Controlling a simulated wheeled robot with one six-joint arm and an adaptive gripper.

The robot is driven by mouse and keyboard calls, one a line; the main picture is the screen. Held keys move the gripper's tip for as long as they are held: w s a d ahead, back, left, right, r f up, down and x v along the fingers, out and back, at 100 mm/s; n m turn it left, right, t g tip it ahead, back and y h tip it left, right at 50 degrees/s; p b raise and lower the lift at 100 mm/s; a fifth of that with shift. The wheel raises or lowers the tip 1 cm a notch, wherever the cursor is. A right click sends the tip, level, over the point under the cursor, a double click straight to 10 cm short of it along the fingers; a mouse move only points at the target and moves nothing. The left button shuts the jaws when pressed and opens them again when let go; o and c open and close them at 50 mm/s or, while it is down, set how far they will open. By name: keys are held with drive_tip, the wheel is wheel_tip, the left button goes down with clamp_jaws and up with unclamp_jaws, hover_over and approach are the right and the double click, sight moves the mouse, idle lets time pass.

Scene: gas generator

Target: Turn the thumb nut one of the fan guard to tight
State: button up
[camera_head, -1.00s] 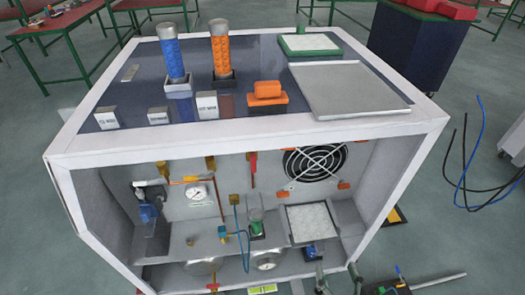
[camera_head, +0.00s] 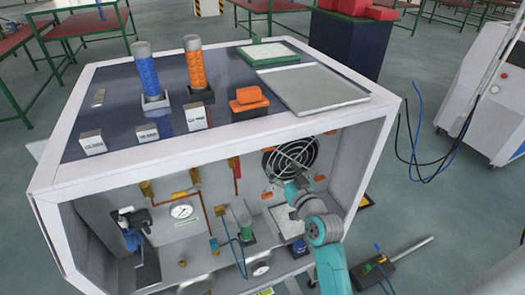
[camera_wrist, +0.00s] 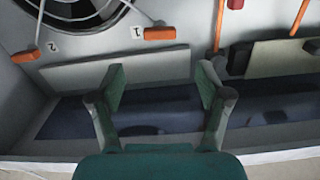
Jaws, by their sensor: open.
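The fan guard (camera_head: 288,158) is a round wire grille over a dark fan on the cabinet's inner back wall. Its edge (camera_wrist: 75,10) shows at the top left of the wrist view. Thumb nut one (camera_wrist: 160,33) is an orange bar beside the label "1"; it lies crosswise in that view. Another orange nut (camera_wrist: 26,55) sits by the label "2". My gripper (camera_wrist: 160,82) is open and empty, its fingers spread below nut one in the picture and apart from it. In the head view my gripper (camera_head: 297,190) reaches inside the cabinet, partly covering the guard's lower right.
Orange pipes (camera_wrist: 300,17) run at the right of the wrist view. The cabinet's white frame (camera_head: 235,138) surrounds the opening. A gauge (camera_head: 182,211) and a green-based vessel (camera_head: 244,228) stand left of my arm. A tray (camera_head: 312,90) lies on top.

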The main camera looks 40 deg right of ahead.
sight(269, 149)
drive_tip(key=x, duration=1)
drive_tip(key=shift+w, duration=0.1)
drive_tip(key=c, duration=1.2)
